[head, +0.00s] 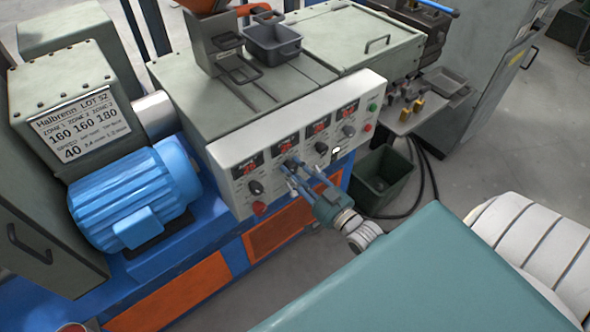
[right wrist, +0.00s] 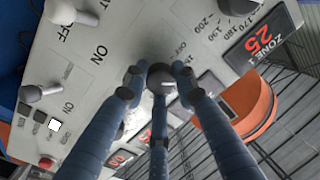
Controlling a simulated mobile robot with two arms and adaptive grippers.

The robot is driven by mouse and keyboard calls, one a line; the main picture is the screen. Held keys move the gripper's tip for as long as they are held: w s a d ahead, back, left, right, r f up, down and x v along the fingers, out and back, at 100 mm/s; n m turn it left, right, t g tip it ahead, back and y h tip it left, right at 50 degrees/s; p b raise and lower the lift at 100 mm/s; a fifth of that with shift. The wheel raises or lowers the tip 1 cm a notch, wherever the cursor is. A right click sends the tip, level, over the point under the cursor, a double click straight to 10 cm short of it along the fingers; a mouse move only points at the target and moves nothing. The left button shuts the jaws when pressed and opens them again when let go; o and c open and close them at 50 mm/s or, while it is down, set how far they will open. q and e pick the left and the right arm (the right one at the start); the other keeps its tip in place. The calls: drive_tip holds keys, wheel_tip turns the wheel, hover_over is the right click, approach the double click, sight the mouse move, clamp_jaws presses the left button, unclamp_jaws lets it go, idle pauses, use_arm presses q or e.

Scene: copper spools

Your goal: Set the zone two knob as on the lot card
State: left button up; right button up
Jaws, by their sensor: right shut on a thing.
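The control panel (head: 225,157) carries a row of red-lit displays and dark knobs. My right gripper (head: 287,168) reaches its front face at the second knob from the left. In the right wrist view, its blue fingers (right wrist: 160,88) are shut around a dark round knob (right wrist: 159,74) with a pale pointer line. The fingers hide most of that knob's scale. The lot card (head: 80,132) reads Halbrenn LOT 52, zones 160, 160, 180, speed 40. My left gripper is out of view.
A zone 1 display (right wrist: 264,43) reads 25. Other knobs (head: 255,187) and a red button (head: 259,208) sit close by on the panel. A blue motor (head: 130,195) stands left. A dark green bin (head: 385,180) is on the floor at right.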

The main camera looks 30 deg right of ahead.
drive_tip(key=shift+s+a+f+m, duration=0.1)
drive_tip(key=shift+f+m, duration=0.2)
drive_tip(key=shift+m, duration=0.9)
drive_tip(key=o, duration=1.2)
drive_tip(key=shift+c, duration=0.2)
drive_tip(key=shift+r, duration=0.15)
drive_tip(key=s+d, duration=0.1)
drive_tip(key=s, duration=1.1)
drive_tip(key=shift+f, duration=0.2)
drive_tip(key=shift+w+d, duration=0.1)
